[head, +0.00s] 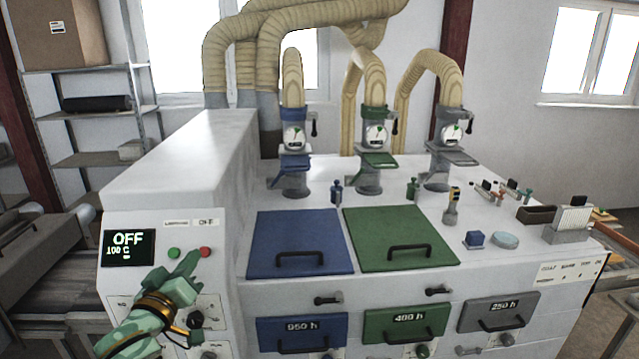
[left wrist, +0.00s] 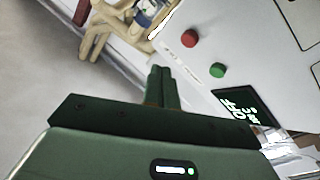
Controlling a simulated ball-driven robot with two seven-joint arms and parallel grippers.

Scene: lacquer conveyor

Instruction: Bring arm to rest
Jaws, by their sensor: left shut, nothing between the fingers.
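My left gripper (head: 191,260), green-patterned with a gold band at the wrist, is in front of the machine's left control panel. Its fingers are shut and empty, just below and between the green button (head: 173,253) and the red button (head: 205,252) in the head view. In the left wrist view the shut fingers (left wrist: 161,72) stand beside the red button (left wrist: 190,38) and green button (left wrist: 217,70), with no contact visible. The dark display (head: 128,247) reads OFF and 100 C. My right gripper is not in view.
The white machine carries a blue lid (head: 300,240) and a green lid (head: 402,234), each with a black handle. Blue, green and grey drawers (head: 498,311) are in its front. Knobs (head: 196,319) sit close below my left gripper. A shelf (head: 95,115) stands behind at left.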

